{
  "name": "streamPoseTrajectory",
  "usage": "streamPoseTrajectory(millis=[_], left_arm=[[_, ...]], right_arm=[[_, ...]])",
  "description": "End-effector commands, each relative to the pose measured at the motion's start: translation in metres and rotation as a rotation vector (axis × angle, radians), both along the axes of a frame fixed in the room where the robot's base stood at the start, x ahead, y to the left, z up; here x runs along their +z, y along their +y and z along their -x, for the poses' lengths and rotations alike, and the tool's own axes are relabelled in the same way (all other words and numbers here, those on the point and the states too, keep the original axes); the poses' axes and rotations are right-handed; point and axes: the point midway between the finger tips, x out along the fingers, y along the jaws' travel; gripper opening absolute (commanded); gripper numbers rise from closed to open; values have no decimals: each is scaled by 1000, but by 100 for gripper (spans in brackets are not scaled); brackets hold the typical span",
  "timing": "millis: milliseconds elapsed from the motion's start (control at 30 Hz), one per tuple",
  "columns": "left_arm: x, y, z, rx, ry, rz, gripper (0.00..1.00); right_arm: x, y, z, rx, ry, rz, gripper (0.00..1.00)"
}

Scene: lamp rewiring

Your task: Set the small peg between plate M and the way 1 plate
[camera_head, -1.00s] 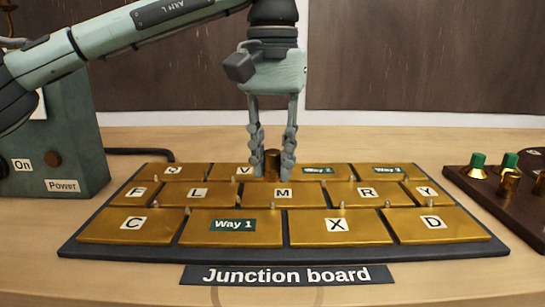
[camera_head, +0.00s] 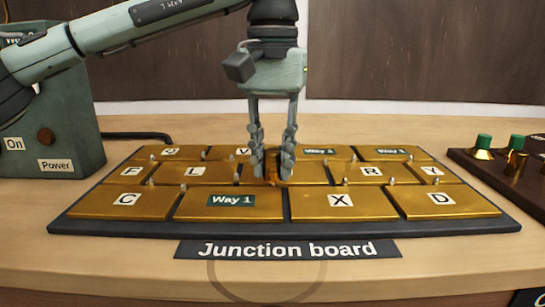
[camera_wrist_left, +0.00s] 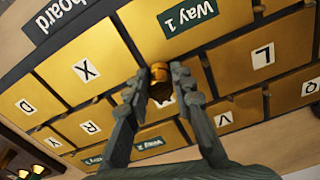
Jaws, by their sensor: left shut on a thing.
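My left gripper (camera_head: 272,172) is shut on the small brass peg (camera_head: 271,166), pointing down over the junction board. In the left wrist view the peg (camera_wrist_left: 160,76) sits between the fingertips (camera_wrist_left: 160,88), near the edge between the Way 1 plate (camera_wrist_left: 160,20) and plate M. In the head view the fingers hide the label of plate M (camera_head: 308,175). The Way 1 plate (camera_head: 250,213), with a green label, lies in the front row. Whether the peg touches the plates or is in a hole cannot be told. My right gripper is not in view.
Other brass plates with letters surround these two, with several small pale pins along the seams. A green power box (camera_head: 65,130) stands at the left. A dark board (camera_head: 480,170) with green-topped terminals is at the right.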

Motion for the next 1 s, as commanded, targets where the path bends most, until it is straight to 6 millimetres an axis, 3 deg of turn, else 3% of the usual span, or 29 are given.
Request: streamPoseTrajectory(millis=[967,1000], left_arm=[[-12,0,0,1,1,1,0],[-11,0,0,1,0,1,27]], right_arm=[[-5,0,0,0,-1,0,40],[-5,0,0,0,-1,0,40]])
